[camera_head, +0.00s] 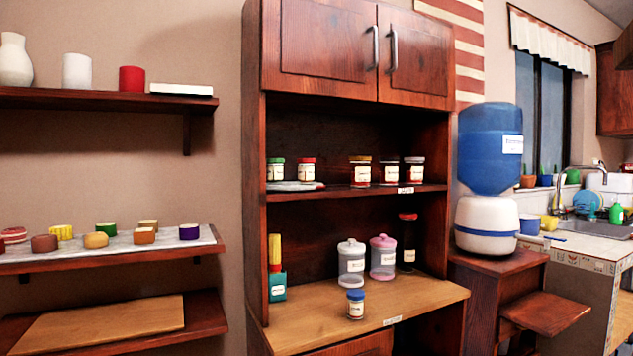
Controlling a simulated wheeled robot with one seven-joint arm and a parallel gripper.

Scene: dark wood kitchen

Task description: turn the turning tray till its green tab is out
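A thin pale grey disc (292,186), which looks like the turning tray, lies on the middle shelf of the dark wood cabinet, at the shelf's left end. A jar with a green lid (276,170) and a jar with a red lid (307,170) stand on it or just behind it; I cannot tell which. No green tab can be made out on the disc; part of its left side is close to the cabinet wall. My gripper is not in view.
Several labelled jars (389,171) stand right on the same shelf (338,194). A water dispenser (489,220) stands right. Cabinet doors (330,40) above are shut.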

